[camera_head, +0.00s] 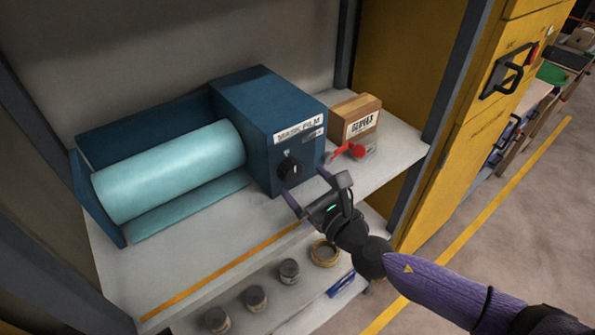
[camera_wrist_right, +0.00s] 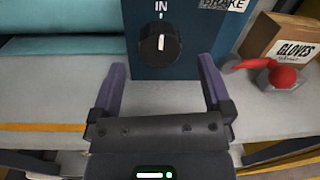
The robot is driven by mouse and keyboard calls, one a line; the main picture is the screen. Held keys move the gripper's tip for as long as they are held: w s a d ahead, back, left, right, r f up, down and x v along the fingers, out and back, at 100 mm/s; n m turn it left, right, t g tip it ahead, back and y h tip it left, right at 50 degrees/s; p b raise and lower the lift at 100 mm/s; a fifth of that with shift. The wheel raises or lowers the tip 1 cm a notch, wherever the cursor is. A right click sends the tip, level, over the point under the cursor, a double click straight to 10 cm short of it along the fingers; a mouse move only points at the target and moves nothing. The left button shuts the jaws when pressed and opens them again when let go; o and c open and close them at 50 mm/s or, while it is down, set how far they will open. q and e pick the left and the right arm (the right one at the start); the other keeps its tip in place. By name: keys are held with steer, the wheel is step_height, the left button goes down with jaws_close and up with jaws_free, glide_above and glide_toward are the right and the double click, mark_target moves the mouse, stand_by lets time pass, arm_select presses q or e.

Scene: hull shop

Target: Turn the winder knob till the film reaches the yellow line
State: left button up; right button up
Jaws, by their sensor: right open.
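The blue mask film winder (camera_head: 260,115) stands on the upper shelf. Its black winder knob (camera_head: 290,170) is on the front face; in the right wrist view the knob (camera_wrist_right: 160,44) shows a white mark pointing about up, below the letters "IN". The light teal film roll (camera_head: 170,170) lies in the blue holder at the left, with a strip of film (camera_head: 190,207) flat along its front. The yellow line (camera_head: 220,270) runs along the shelf's front edge, apart from the film. My right gripper (camera_head: 305,190) is open and empty just in front of the knob, fingers apart. My left gripper is not in view.
A cardboard gloves box (camera_head: 354,120) and a red-handled item (camera_head: 350,150) stand right of the winder. Several cans (camera_head: 289,270) and a tape roll (camera_head: 324,252) are on the lower shelf. A grey post (camera_head: 435,120) rises at the right. The shelf before the film is clear.

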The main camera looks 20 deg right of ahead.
mark_target(291, 170)
steer(key=shift+x, duration=1.45)
steer(key=c, duration=1.3)
